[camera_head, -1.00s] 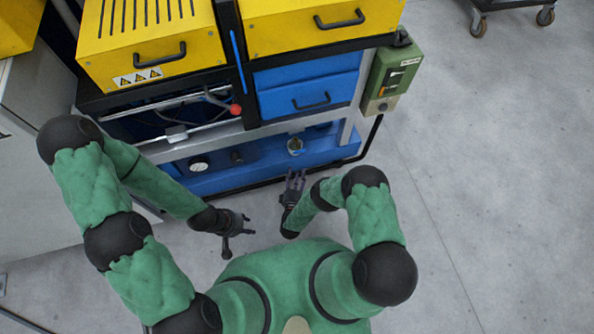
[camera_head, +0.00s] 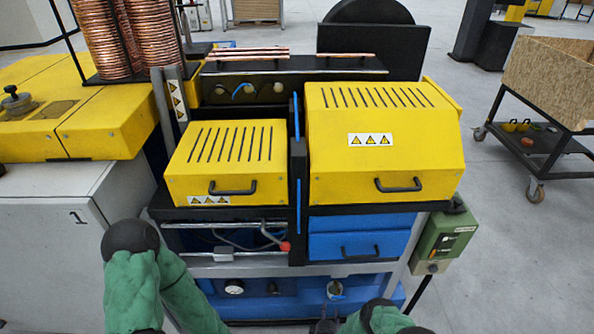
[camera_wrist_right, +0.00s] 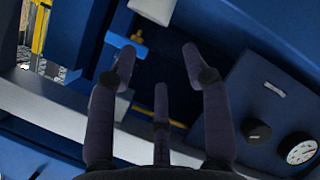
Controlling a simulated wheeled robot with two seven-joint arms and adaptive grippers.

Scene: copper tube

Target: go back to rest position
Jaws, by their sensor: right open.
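My right gripper (camera_wrist_right: 160,75) fills the middle of the right wrist view. Its dark fingers are spread apart with nothing between them. In the head view only a small dark part of the right gripper (camera_head: 325,326) shows at the bottom edge, in front of the blue base of the machine. My green left arm comes down at the lower left of the head view, and its gripper is outside the picture.
The machine with yellow covers (camera_head: 383,135) stands ahead, with blue drawers (camera_head: 358,240) below. A green control box (camera_head: 444,243) hangs at its right. Copper coils (camera_head: 103,40) stand at the upper left. A wheeled cart (camera_head: 548,150) is at right; floor between is clear.

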